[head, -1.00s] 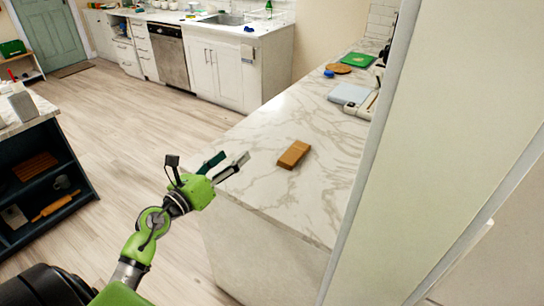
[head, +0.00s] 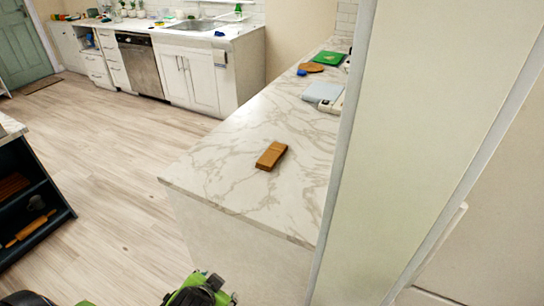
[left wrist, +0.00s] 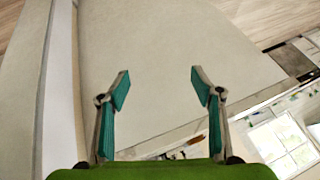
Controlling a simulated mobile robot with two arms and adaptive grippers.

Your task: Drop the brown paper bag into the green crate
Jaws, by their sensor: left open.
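A small brown block-like item (head: 271,156) lies flat on the marble counter (head: 215,172); it may be the brown paper bag, but I cannot tell for sure. My left arm's green wrist end (head: 200,290) shows at the bottom edge of the head view, low in front of the counter's end and apart from the brown item. In the left wrist view my left gripper (left wrist: 160,82) is open and empty, with a pale flat surface behind its fingers. No green crate is seen in the current views. My right gripper is not in view.
A tall pale panel (head: 430,130) stands along the counter's right side. A green board (head: 328,58), a round brown board (head: 311,68) and a light blue flat item (head: 321,92) lie further back. A dark shelf unit (head: 30,200) stands at left. The wooden floor between is clear.

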